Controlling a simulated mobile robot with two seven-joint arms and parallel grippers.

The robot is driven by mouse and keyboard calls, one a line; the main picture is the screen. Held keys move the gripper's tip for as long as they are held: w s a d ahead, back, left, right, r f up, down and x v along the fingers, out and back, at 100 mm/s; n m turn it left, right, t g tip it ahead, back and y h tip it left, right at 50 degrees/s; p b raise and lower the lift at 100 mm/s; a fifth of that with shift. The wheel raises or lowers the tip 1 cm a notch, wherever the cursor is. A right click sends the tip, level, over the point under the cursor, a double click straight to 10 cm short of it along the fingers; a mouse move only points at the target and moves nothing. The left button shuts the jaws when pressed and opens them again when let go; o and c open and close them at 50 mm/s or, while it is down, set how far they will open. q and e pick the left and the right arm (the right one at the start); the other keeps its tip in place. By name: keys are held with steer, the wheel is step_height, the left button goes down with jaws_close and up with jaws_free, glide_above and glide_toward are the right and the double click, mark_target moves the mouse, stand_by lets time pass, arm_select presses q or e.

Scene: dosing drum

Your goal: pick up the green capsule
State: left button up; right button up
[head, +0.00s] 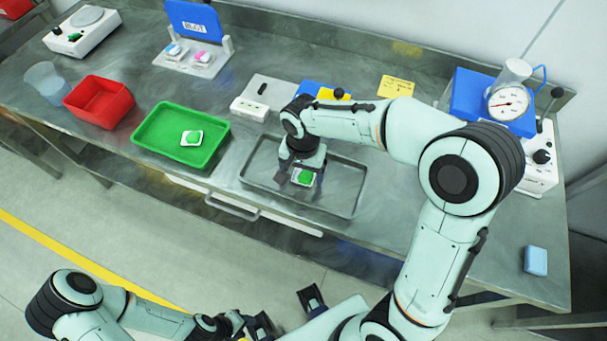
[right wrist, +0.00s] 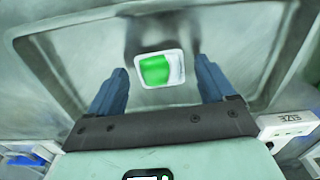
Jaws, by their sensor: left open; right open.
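A green capsule, a white square-edged piece with a green face (right wrist: 155,70), lies in the shallow grey tray (head: 343,213). In the head view it shows (head: 305,177) just below my right gripper (head: 297,177). My right gripper is open and points down, with one finger on each side of the capsule in the right wrist view; contact cannot be told. A second green-and-white capsule (head: 191,138) lies in the green tray (head: 160,150). My left gripper (head: 287,312) is open and empty, low in the head view, away from the bench.
A red bin (head: 99,101) and a clear beaker (head: 45,80) stand left of the green tray. A blue-lidded rack (head: 194,48) with capsules is behind. A gauge unit (head: 508,103) stands at the right; a light-blue block (head: 536,260) lies near the right end.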

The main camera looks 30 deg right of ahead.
steer(key=shift+f, duration=0.5)
steer(key=c, duration=1.1)
steer(key=shift+r, duration=0.1)
